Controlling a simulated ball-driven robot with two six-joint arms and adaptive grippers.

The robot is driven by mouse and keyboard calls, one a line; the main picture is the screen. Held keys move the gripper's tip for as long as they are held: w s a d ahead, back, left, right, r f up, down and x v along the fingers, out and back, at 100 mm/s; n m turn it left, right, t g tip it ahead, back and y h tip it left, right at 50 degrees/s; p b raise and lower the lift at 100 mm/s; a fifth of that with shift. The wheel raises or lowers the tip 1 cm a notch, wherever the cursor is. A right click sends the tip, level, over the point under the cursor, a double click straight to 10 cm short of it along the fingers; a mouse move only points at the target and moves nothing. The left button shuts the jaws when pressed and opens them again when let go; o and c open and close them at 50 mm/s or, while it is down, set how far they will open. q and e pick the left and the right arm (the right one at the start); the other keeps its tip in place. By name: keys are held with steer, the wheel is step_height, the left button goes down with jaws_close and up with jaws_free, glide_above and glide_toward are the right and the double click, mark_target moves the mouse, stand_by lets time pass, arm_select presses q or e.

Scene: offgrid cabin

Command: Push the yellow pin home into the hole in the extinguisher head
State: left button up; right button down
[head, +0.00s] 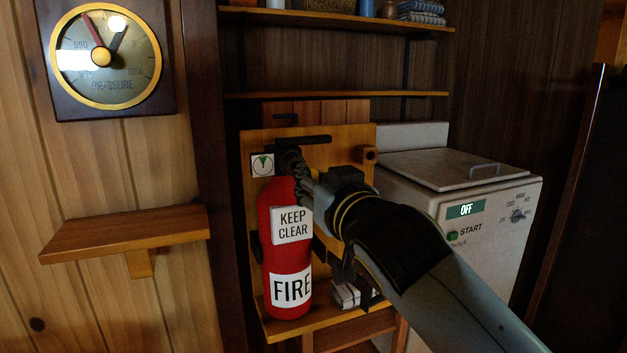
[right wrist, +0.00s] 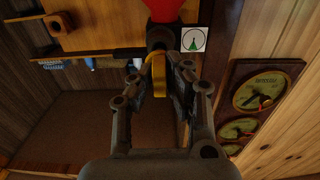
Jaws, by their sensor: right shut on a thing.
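The red extinguisher (head: 279,258) stands upright against a wooden board, with "KEEP CLEAR" and "FIRE" labels; its red body also shows at the top of the right wrist view (right wrist: 165,9). My right gripper (head: 294,165) is at the head, coming in from the right. In the right wrist view its fingers are shut on the yellow pin (right wrist: 158,76), whose far end meets the dark head. The hole is hidden, so I cannot tell how deep the pin sits. My left gripper is out of view.
A small gauge (head: 262,164) is beside the head on the left. The wooden board (head: 340,142) carries a peg on its right. A white machine (head: 455,185) stands to the right. A wooden shelf (head: 125,232) juts out at left, below a round pressure dial (head: 130,70).

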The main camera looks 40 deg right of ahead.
steer(key=shift+x, duration=2.05)
steer(key=c, duration=1.3)
jaws_free()
steer(key=shift+o, duration=0.2)
steer(key=shift+s+a, duration=0.1)
steer(key=v, duration=1.2)
